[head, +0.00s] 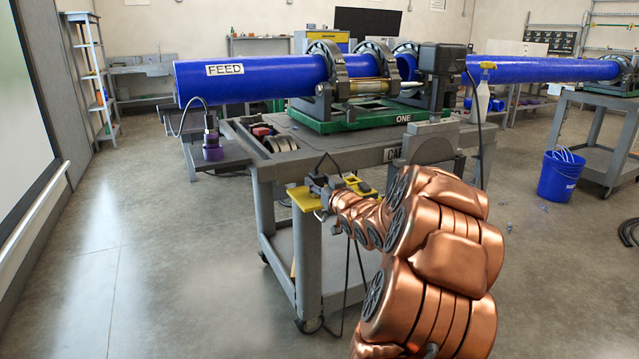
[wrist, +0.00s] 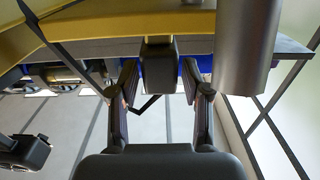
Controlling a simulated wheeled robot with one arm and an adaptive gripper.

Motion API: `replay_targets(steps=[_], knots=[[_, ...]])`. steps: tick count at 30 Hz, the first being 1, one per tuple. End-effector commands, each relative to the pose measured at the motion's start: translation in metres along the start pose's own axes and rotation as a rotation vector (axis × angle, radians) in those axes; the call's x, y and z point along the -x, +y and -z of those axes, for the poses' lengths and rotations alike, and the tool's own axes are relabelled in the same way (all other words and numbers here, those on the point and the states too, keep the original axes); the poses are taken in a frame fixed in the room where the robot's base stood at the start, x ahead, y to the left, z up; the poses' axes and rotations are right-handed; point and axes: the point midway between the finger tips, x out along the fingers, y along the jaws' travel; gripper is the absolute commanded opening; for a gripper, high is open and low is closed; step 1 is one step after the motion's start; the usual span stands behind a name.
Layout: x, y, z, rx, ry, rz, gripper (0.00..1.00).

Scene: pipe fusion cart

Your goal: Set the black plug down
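The black plug (wrist: 158,66) shows in the wrist view as a dark block against the edge of a yellow tray (wrist: 120,24). My gripper (wrist: 158,72) has its two fingers on either side of the plug. A narrow gap shows between each fingertip and the plug, so it looks open around it. In the head view my gripper (head: 322,184) is at the yellow tray (head: 302,199) on the near corner of the grey cart. The plug is too small and crowded there to tell from the gripper. What supports the plug from below is hidden.
The grey cart (head: 262,172) carries a green fusion machine (head: 325,122) and a blue pipe (head: 250,82). A dark cable (head: 347,275) hangs beside the cart leg. A grey cylinder (wrist: 248,45) is close right of the gripper in the wrist view. Floor at left is clear.

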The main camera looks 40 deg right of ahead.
Motion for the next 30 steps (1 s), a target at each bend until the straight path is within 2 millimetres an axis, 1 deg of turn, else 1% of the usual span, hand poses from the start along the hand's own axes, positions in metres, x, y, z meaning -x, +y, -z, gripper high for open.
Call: replay_targets(steps=[1,2,10,14,17,20,30], knots=[[0.0,0.0,0.0,0.0,0.0,0.0,0.56],[0.0,0.0,0.0,0.0,0.0,0.0,0.59],[0.0,0.0,0.0,0.0,0.0,0.0,0.6],[0.001,0.0,0.005,0.0,0.001,-0.001,0.6],[0.01,0.001,0.003,-0.003,-0.003,-0.002,0.6],[0.024,0.002,0.004,-0.002,-0.003,-0.003,0.6],[0.076,0.002,0.004,-0.001,-0.002,-0.004,0.6]])
